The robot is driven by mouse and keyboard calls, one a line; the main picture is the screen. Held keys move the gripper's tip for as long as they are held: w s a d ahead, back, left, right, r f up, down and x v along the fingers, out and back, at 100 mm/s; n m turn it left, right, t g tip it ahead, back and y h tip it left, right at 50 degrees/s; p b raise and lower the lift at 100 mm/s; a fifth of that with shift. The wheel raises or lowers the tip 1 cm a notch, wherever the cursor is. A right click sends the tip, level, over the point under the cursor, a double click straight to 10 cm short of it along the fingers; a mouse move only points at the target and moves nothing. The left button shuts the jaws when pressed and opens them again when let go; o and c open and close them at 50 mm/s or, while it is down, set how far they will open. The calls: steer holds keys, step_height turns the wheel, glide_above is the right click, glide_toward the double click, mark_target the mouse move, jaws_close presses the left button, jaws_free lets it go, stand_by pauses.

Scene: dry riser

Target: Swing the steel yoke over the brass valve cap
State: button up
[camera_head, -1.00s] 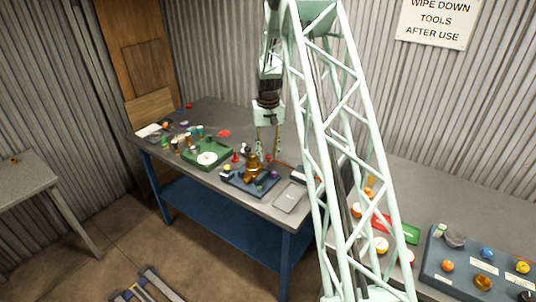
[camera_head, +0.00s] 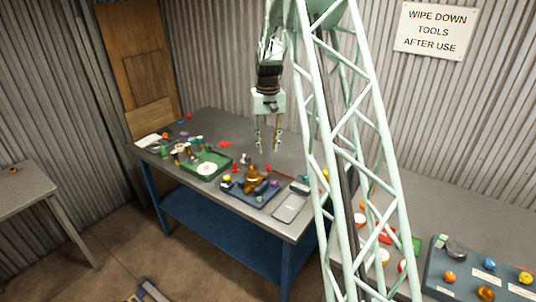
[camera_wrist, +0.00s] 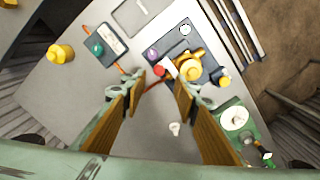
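The brass valve (camera_head: 253,180) stands on a dark blue base plate (camera_head: 236,189) on the workbench; its cap cannot be told apart from the body. In the wrist view the brass valve (camera_wrist: 190,66) lies just beyond the fingertips, on its dark base (camera_wrist: 209,62). I cannot clearly make out a steel yoke in either view. My gripper (camera_head: 269,146) is open and empty, pointing down above the bench behind the valve.
A green tray with a white disc (camera_head: 207,165) stands left of the valve. A grey flat plate (camera_head: 290,207) lies to its right at the front edge. A small white piece (camera_wrist: 175,128) lies below the fingers. My lattice mast hides part of the bench's right.

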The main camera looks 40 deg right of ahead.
steer(key=shift+r, duration=1.25)
steer(key=shift+a+r, duration=0.1)
steer(key=s+a+r+n+t+b, duration=0.2)
steer(key=s+a+r+b, duration=0.1)
steer(key=s+a+r, duration=1.75)
steer(key=s+a+r+n+b, duration=0.2)
steer(key=s+a, duration=0.9)
steer(key=s, duration=0.3)
steer(key=s+a+f+t+b, duration=0.1)
steer(key=s+a+f, duration=0.1)
steer(key=s, duration=0.6)
steer(key=s+a+f+n+t+b, duration=0.1)
steer(key=s+a+f, duration=0.1)
steer(key=s, duration=0.6)
steer(key=shift+s+a, duration=0.4)
steer(key=shift+a, duration=0.3)
